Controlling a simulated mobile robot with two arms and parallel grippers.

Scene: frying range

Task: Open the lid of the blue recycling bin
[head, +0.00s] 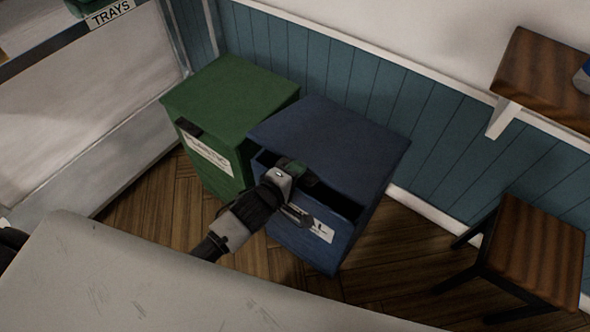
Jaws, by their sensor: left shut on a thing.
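The blue recycling bin (305,240) stands against the teal panelled wall, with a partly hidden white label on its front. Its blue lid (335,140) is slightly raised at the front, and a dark gap shows between the lid's front edge and the bin body. My left gripper (298,179) is at the front edge of the lid, shut on the lid's dark handle. The gripper covers most of the handle, so the exact grip is hard to see. My right gripper is not in view.
A green bin (225,105) with its lid closed stands close to the left of the blue bin. A wooden stool (535,245) is at the right, below a wooden shelf (545,80). Wooden floor (400,265) lies open between the blue bin and the stool.

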